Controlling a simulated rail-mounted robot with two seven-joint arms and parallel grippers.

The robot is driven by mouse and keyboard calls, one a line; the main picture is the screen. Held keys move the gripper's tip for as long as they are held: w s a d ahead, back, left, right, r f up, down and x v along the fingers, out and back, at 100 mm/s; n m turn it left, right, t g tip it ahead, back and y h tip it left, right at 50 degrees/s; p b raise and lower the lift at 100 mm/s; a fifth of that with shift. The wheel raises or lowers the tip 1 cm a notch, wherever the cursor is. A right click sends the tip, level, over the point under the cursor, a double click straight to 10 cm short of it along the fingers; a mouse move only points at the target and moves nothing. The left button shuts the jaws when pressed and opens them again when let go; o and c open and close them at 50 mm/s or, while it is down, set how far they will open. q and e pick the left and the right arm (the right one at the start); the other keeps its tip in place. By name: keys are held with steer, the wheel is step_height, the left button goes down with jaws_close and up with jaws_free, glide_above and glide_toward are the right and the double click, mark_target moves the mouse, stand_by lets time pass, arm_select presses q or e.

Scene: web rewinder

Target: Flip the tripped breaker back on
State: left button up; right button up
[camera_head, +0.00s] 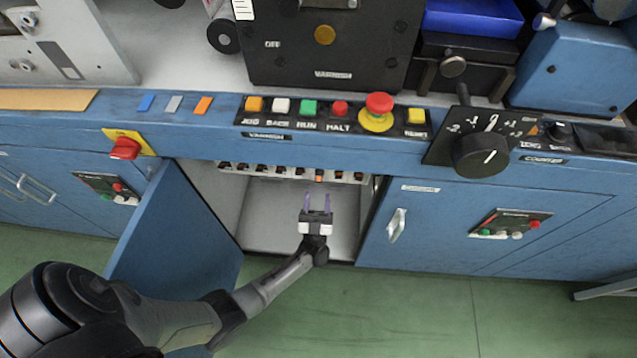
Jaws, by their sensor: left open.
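A row of small black breakers (290,172) on a white strip runs along the top of an open cabinet (268,215) under the machine's front rail. One breaker (319,175) right of the middle shows orange; the others show dark toggles with small whitish parts. My left gripper (317,201) is inside the cabinet opening, just below the orange-marked breaker. Its two thin purple fingers point up toward the row, apart and empty. A small gap seems to lie between the fingertips and the breaker. My right gripper is not in view.
The open blue cabinet door (180,235) stands left of the opening, close to my left arm. A closed door (440,225) with a handle is on the right. Above are a button panel (335,113), a red rotary switch (125,148) and a black dial (481,156).

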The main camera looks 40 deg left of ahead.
mark_target(319, 178)
arm_select(q)
steer(key=shift+x, duration=2.35)
steer(key=shift+s, duration=0.1)
steer(key=shift+c, duration=0.4)
jaws_close()
steer(key=g+p, duration=0.1)
steer(key=p, duration=0.2)
steer(key=r+g+h+p, duration=0.1)
steer(key=p, duration=0.3)
steer(key=r+g+p, duration=0.1)
steer(key=p, duration=0.2)
steer(key=shift+s+d+r+h, duration=0.25)
steer(key=shift+h, duration=0.15)
steer(key=g+h+p, duration=0.1)
steer(key=p, duration=0.4)
steer(key=r+g+h+p, duration=0.1)
steer(key=g+p, duration=0.1)
steer(key=p, duration=0.3)
steer(key=g+h+p, duration=0.2)
steer(key=p, duration=0.2)
steer(key=shift+w+r+p, duration=0.1)
steer(key=shift+r+p, duration=0.25)
steer(key=shift+p, duration=0.05)
steer(key=shift+a+g+h+p, duration=0.1)
steer(key=shift+g+h+p, duration=0.35)
steer(key=shift+p, duration=0.45)
steer(key=shift+f, duration=0.15)
